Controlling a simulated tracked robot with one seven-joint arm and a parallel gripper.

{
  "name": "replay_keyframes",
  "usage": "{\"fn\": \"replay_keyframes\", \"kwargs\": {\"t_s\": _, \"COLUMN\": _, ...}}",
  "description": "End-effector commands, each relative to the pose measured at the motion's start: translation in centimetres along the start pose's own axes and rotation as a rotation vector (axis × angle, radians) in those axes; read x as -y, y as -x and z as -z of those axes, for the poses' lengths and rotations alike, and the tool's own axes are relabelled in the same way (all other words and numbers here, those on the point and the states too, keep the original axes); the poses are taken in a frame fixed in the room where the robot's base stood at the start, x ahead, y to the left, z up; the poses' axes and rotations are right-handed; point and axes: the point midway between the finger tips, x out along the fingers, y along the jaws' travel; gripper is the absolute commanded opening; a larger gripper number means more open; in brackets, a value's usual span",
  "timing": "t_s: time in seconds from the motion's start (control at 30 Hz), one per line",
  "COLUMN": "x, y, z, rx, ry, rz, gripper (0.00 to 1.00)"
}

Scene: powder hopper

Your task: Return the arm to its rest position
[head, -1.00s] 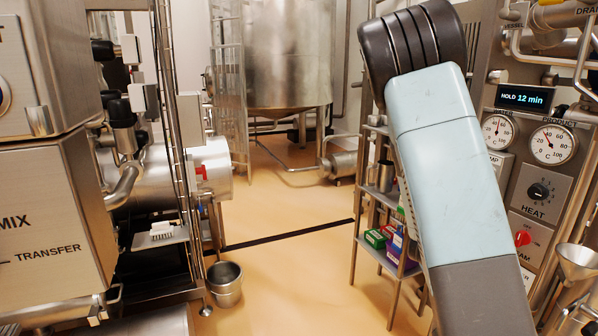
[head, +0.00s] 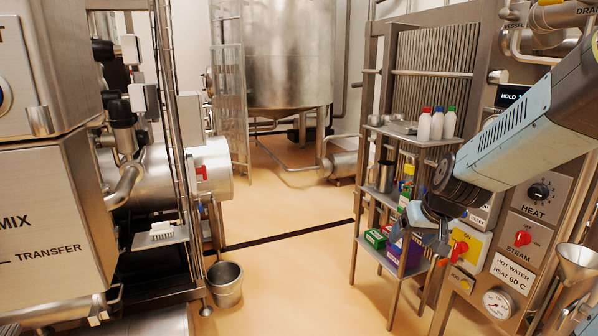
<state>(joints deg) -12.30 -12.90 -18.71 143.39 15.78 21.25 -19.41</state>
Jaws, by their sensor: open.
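My arm reaches in from the right edge in the head view, a pale blue link ending in a dark round wrist joint. My gripper (head: 436,240) hangs below that joint, small and partly in shadow, in front of the shelf rack (head: 412,270) and left of the yellow-backed red switch (head: 460,248). It is open, and I see nothing held in it. I cannot tell whether it touches anything.
Three bottles with red, blue and green caps (head: 437,124) stand on the rack's top shelf. Green and purple boxes (head: 397,245) sit lower down. A heat panel (head: 540,192) and a funnel (head: 577,263) are at right. A metal bucket (head: 225,284) stands on the open floor.

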Motion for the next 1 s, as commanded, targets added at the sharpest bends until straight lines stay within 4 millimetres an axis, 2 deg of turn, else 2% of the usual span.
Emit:
{"fn": "replay_keyframes", "kwargs": {"t_s": 0.03, "x": 0.5, "y": 1.5, "z": -0.1, "rx": -0.007, "ry": 0.004, "rz": 0.012, "gripper": 0.77}}
{"fn": "replay_keyframes", "kwargs": {"t_s": 0.2, "x": 1.9, "y": 5.8, "z": -1.4, "rx": -0.002, "ry": 0.018, "rz": 0.031, "gripper": 0.77}}
{"fn": "replay_keyframes", "kwargs": {"t_s": 0.6, "x": 3.8, "y": 14.9, "z": -6.2, "rx": 0.01, "ry": 0.048, "rz": -0.044, "gripper": 0.77}}
{"fn": "replay_keyframes", "kwargs": {"t_s": 0.8, "x": 4.1, "y": 17.3, "z": -8.1, "rx": 0.015, "ry": 0.046, "rz": -0.097, "gripper": 0.77}}
{"fn": "replay_keyframes", "kwargs": {"t_s": 1.0, "x": 4.1, "y": 17.9, "z": -8.7, "rx": 0.017, "ry": 0.043, "rz": -0.114, "gripper": 0.77}}
